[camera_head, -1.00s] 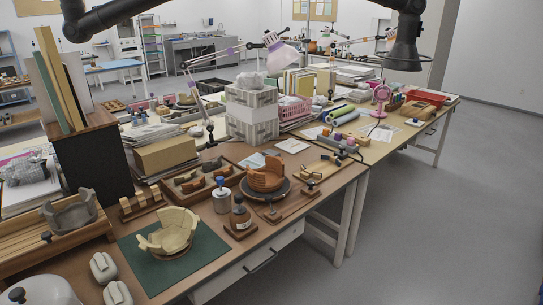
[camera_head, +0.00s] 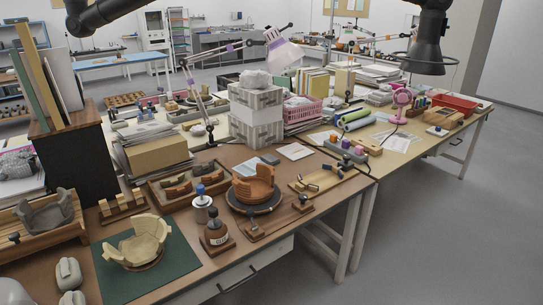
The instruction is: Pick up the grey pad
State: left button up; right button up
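A small dark grey flat piece (camera_head: 269,159), which looks like the grey pad, lies on the brown worktable (camera_head: 325,170). It is beside a pale blue sheet (camera_head: 252,166) and a white sheet (camera_head: 294,151), in front of the stacked patterned boxes. It is small in the head view, so its thickness cannot be told. Nothing covers it.
An orange sherd vessel (camera_head: 255,186) on a dark turntable stands in front of the pad. A cream sherd bowl (camera_head: 139,243) sits on a green mat (camera_head: 184,270). The patterned boxes (camera_head: 257,128) stand behind. Floor is free at the right.

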aim_at(270, 161)
jog(key=i+l+u, duration=0.1)
jog(key=l, duration=0.35)
jog(key=i+l+u, duration=0.1)
jog(key=l, duration=0.35)
jog(key=i+l+u, duration=0.1)
jog(key=i+l, duration=0.15)
jog(key=l, duration=0.2)
jog(key=i+l+u, duration=0.1)
jog(key=l, duration=0.4)
